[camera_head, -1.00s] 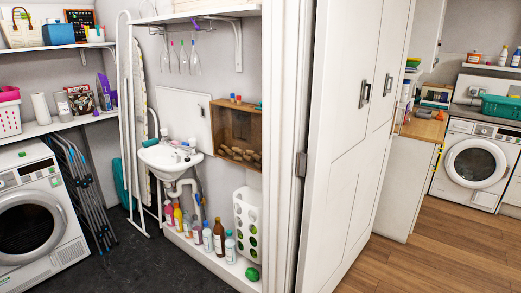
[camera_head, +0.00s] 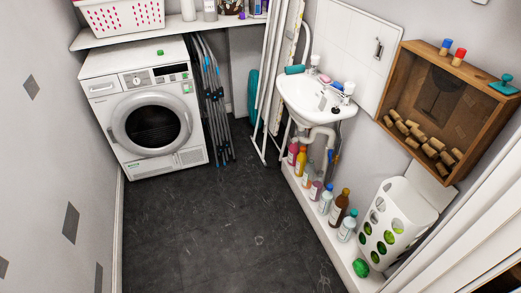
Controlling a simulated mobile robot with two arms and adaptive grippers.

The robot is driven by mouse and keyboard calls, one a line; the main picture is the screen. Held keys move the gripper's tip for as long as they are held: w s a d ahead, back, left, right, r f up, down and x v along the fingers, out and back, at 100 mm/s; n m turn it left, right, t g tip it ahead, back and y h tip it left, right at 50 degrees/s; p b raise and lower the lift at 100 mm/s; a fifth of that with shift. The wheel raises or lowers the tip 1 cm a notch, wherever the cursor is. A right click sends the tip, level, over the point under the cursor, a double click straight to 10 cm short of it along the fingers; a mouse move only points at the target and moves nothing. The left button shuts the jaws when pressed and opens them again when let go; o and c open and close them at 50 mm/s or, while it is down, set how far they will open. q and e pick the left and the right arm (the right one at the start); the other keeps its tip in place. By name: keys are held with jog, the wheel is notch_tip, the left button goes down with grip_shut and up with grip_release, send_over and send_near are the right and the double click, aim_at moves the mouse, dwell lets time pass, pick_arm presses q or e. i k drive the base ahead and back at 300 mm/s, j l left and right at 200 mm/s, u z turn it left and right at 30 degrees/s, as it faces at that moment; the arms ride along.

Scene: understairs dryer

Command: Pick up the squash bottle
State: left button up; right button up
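Several bottles stand upright in a row on the low white ledge (camera_head: 312,207) under the sink. From back to front I see a pink bottle (camera_head: 292,154), a yellow-orange bottle (camera_head: 301,163), a pinkish bottle with a pale label (camera_head: 314,190), a pale blue-white bottle (camera_head: 326,201), a dark brown bottle (camera_head: 338,209) and a pale bottle with a bluish cap (camera_head: 347,227). The labels are too small to read, so I cannot tell which is the squash bottle. The sink pipe partly hides the rear ones. Neither of my grippers is in view.
The dark floor (camera_head: 210,235) before the ledge is clear. A white sink (camera_head: 308,98) overhangs the bottles. A white bag holder (camera_head: 395,225) and green ball (camera_head: 360,268) stand at the ledge's near end. A washer (camera_head: 150,115) and folded airer (camera_head: 212,95) stand behind.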

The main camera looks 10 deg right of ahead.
aim_at(309, 168)
jog(key=i+j+z, duration=0.2)
jog(key=i, duration=0.3)
jog(key=i+j+z, duration=0.2)
jog(key=i, duration=0.3)
jog(key=i+j+z, duration=0.2)
jog(key=i+j, duration=0.25)
